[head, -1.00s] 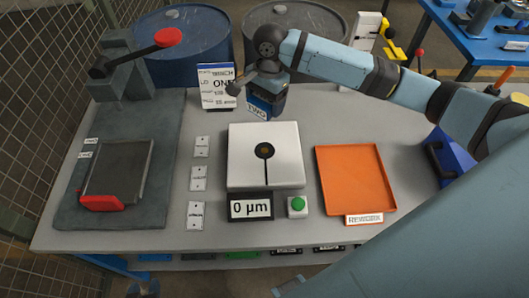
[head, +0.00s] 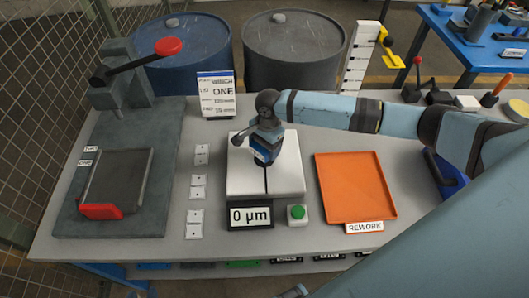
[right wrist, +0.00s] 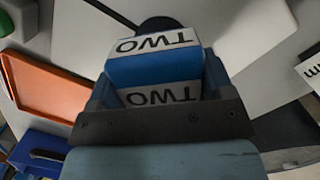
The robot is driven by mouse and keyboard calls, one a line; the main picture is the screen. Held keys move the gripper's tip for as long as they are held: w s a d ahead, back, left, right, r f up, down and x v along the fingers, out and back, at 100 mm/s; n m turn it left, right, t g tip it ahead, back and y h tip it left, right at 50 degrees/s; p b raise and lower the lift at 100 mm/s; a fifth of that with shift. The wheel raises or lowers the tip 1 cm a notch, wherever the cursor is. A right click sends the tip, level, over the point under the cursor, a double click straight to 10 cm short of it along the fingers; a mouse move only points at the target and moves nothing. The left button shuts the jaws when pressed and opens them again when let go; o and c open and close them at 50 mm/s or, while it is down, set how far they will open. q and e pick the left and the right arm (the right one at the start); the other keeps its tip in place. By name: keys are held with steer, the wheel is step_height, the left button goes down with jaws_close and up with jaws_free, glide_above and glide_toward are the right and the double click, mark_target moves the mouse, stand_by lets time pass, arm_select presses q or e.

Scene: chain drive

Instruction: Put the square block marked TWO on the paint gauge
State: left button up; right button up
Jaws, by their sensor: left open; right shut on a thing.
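The blue block marked TWO (head: 264,151) is between the jaws of my right gripper (head: 264,157). In the right wrist view the block (right wrist: 155,68) shows two white TWO labels, with the fingers (right wrist: 158,80) shut on its sides. In the head view it is over the middle of the white paint gauge plate (head: 287,182), hiding its centre mark. I cannot tell whether it touches the plate. The gauge display (head: 250,217) reads 0 µm. My left gripper is not seen in either view.
An orange REWORK tray (head: 355,185) lies right of the gauge. A green button (head: 297,212) is in front. A lever press (head: 120,80) stands far left.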

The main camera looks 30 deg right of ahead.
step_height(320, 180, down, 4)
steer(key=shift+r, duration=0.15)
steer(key=o, duration=1.2)
steer(key=shift+c, duration=0.2)
steer(key=r, duration=0.4)
steer(key=d+r, duration=0.1)
steer(key=r, duration=0.7)
steer(key=shift+w+d, duration=0.2)
steer(key=shift+w, duration=0.05)
steer(key=shift+s, duration=0.1)
